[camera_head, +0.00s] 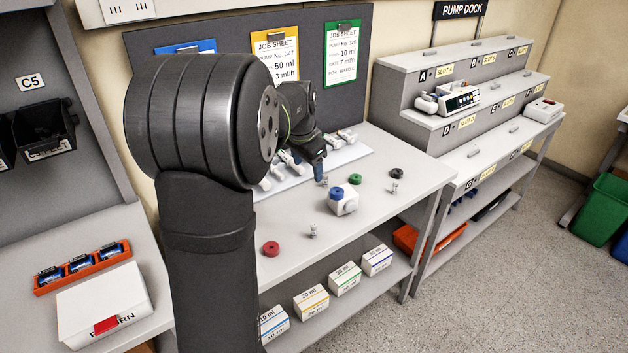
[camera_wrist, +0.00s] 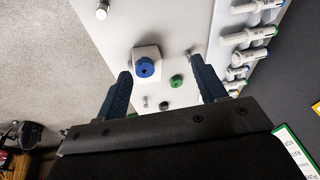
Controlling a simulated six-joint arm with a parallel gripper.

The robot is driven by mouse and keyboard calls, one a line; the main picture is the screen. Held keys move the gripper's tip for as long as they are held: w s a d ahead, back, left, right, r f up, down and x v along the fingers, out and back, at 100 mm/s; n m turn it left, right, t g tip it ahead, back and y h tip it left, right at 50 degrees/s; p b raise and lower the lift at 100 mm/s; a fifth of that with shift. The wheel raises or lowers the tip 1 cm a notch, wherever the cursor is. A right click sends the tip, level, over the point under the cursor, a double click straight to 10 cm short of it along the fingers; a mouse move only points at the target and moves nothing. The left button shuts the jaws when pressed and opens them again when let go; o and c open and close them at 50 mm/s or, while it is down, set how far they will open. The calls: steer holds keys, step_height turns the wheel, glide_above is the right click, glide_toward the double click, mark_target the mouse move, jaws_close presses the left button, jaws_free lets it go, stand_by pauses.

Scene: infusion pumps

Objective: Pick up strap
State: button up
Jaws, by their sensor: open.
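I cannot tell for sure which thing is the strap. Small round coils lie on the white bench: red (camera_head: 271,249), green (camera_head: 355,179) and black (camera_head: 397,173). A blue round piece (camera_head: 337,192) sits on a white block (camera_head: 345,205). My gripper (camera_head: 320,175) is over the bench, behind and left of the white block, pointing down. In the wrist view, my gripper (camera_wrist: 158,66) is open with nothing held. The blue piece (camera_wrist: 144,67) and white block (camera_wrist: 148,52) appear between its fingers, the green coil (camera_wrist: 176,80) near the right finger.
Several white syringes (camera_head: 291,165) lie on a pale board at the bench's back. Small metal pegs (camera_head: 313,232) stand on the bench. A stepped pump dock (camera_head: 430,125) is at the right, a white box (camera_head: 103,305) at the front left. My arm hides part of the bench.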

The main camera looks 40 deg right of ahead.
steer(key=s+d+r+m+g, duration=0.1)
steer(key=s+d+r+g, duration=0.1)
steer(key=d+r, duration=0.35)
glide_above(337, 191)
steer(key=a, duration=0.1)
steer(key=shift+h, duration=0.3)
steer(key=f, duration=1)
steer(key=shift+s+a+f, duration=0.1)
steer(key=shift+a, duration=0.1)
steer(key=x, duration=0.5)
steer(key=shift+a+f, duration=0.2)
steer(key=c, duration=1.1)
steer(key=shift+r, duration=0.15)
